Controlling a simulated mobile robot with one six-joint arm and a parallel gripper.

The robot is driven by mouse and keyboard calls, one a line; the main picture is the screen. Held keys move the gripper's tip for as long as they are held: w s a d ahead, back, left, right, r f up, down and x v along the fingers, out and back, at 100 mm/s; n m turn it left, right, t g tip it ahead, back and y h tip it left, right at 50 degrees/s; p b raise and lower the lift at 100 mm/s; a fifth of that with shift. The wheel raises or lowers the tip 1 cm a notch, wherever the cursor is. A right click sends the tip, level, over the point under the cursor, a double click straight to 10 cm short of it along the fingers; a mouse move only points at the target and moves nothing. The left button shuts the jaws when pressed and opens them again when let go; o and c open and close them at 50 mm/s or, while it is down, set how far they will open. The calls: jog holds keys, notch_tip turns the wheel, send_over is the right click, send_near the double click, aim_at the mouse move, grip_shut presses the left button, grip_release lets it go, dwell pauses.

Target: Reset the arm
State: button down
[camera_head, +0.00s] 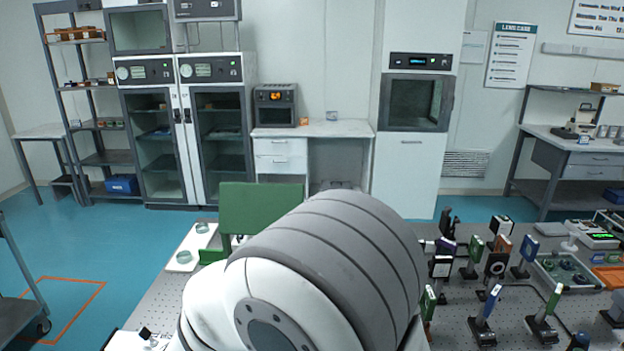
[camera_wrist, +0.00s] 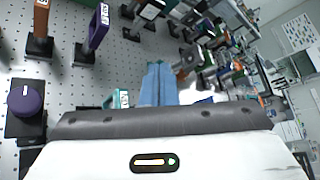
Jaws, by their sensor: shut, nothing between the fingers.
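My arm (camera_head: 325,265) fills the lower middle of the head view, folded close to the camera and above the optical table (camera_head: 470,310). My gripper (camera_wrist: 159,68) shows in the wrist view as two light blue fingers side by side, shut and empty. It points out over the perforated table top, apart from the optics there. The gripper is hidden in the head view.
Several post-mounted optics (camera_head: 485,315) stand on the table right of my arm. A green panel (camera_head: 262,208) and a white tray (camera_head: 190,248) are to the left. Cabinets (camera_head: 190,130) line the back wall. Blue floor (camera_head: 120,240) is open at left.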

jog(key=s+d+r+m+g+b, duration=0.1)
jog(key=s+d+m+g, duration=0.25)
jog(key=d+m, duration=0.6)
jog(key=s+d+m+g, duration=0.2)
jog(key=d+m+g, duration=0.3)
jog(key=d+m, duration=0.45)
jog(key=s+d+r+m+y+b, duration=0.1)
jog(key=s+d+m+y, duration=0.1)
jog(key=m, duration=0.8)
jog(key=s+d+r+m+y, duration=0.1)
jog(key=s+d+m+y, duration=0.2)
jog(key=s+m+y, duration=0.2)
jog(key=s+m, duration=0.2)
jog(key=m, duration=0.2)
jog(key=shift+r+m+y+b, duration=0.15)
jog(key=shift+m+y+b, duration=0.15)
jog(key=shift+m+b, duration=0.1)
